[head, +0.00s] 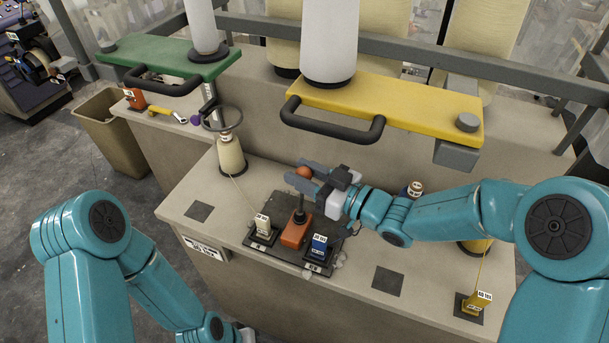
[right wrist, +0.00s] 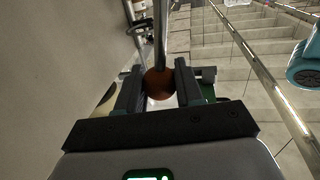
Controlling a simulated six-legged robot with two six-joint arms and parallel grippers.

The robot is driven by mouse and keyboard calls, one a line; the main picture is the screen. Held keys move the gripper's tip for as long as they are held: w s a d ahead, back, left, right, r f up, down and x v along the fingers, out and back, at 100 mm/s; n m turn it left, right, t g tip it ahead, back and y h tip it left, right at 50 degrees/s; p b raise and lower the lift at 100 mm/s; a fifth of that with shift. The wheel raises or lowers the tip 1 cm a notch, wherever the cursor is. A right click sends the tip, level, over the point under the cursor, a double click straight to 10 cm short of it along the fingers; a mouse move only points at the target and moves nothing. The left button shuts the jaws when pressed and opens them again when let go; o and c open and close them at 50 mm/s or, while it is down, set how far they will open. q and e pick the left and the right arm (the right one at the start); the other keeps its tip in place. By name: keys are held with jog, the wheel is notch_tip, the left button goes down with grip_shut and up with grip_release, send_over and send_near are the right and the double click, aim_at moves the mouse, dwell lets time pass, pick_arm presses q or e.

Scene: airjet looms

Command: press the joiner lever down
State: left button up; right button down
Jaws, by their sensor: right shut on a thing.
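The joiner (head: 296,232) is an orange block with a black boot on a dark plate on the beige bench. Its lever rises roughly upright from the boot and ends in a round brown-orange knob (head: 304,172). My right gripper (head: 306,178) reaches in from the right, with its fingers on either side of the knob. In the right wrist view the knob (right wrist: 160,84) sits between the two dark fingers (right wrist: 160,90), which are shut on it, and a metal rod runs up the picture behind it. My left arm shows at the lower left; its gripper is out of view.
A white-labelled holder (head: 262,227) and a blue one (head: 318,249) flank the joiner. A yarn cone (head: 230,155) stands behind left, and a yellow tagged piece (head: 474,302) lies front right. A yellow panel with a black handle (head: 333,127) overhangs the bench behind the gripper.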

jog(key=s+a+f+n+y+b, duration=0.2)
jog(key=s+n+b, duration=0.7)
jog(key=b, duration=1.7)
jog(key=shift+s+a+f+n+g+y, duration=0.3)
jog(key=shift+a+f+n, duration=0.5)
jog(key=shift+n, duration=1)
jog(key=shift+a+r, duration=0.15)
jog(key=shift+r, duration=0.05)
jog(key=c, duration=0.8)
grip_release()
jog(key=shift+o, duration=0.2)
